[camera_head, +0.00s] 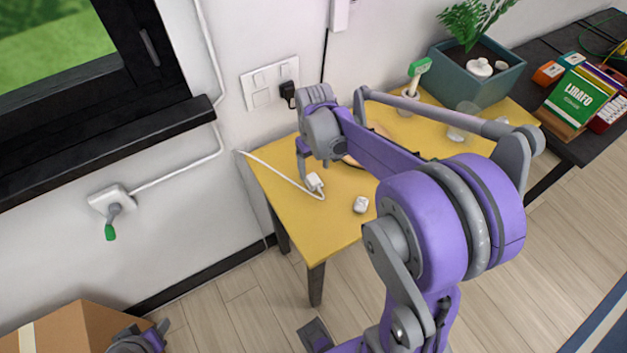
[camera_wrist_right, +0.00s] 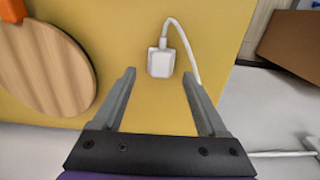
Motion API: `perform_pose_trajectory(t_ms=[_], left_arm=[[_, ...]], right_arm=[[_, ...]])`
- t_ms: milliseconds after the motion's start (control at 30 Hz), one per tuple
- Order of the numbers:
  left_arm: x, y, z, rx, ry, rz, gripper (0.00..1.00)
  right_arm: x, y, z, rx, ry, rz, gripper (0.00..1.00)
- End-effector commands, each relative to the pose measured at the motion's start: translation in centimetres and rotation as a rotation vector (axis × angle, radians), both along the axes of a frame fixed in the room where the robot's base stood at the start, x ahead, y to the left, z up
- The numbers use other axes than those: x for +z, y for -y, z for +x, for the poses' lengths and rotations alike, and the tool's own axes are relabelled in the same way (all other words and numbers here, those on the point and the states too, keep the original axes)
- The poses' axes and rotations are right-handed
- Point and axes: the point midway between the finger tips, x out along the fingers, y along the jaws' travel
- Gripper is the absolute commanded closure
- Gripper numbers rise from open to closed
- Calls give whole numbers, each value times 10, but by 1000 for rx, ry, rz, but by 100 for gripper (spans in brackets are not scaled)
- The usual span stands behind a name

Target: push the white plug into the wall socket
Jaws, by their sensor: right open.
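The white plug (camera_head: 314,181) lies on the yellow table with its white cable running back to the left edge. In the wrist view the plug (camera_wrist_right: 161,62) lies just beyond and between my right gripper's fingertips (camera_wrist_right: 159,78), touching neither finger. My right gripper (camera_head: 303,168) is open and empty, just above the table beside the plug. The white wall socket plate (camera_head: 262,97) is on the wall behind the table. A black plug (camera_head: 288,91) sits at its right end. Part of my left arm's end (camera_head: 139,342) shows at the lower left; its fingers cannot be made out.
A small white item (camera_head: 360,205) lies near the table's front edge. A round wooden board (camera_wrist_right: 40,68) lies left of my right gripper in the wrist view. A planter (camera_head: 480,80) stands at the back. A cardboard box (camera_head: 75,328) is at lower left.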

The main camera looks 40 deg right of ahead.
Motion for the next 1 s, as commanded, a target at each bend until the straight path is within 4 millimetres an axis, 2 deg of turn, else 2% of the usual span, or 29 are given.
perform_pose_trajectory(t_ms=[200,300,667,1000], left_arm=[[-2,0,0,0,-1,0,50],[-2,0,-1,0,-1,0,50],[-2,0,0,0,-1,0,50],[-2,0,0,0,-1,0,50]], right_arm=[[-34,-2,2,0,0,0,25],[-41,-2,2,0,0,0,25],[-42,-2,2,0,0,0,25],[-42,-2,2,0,0,0,84]])
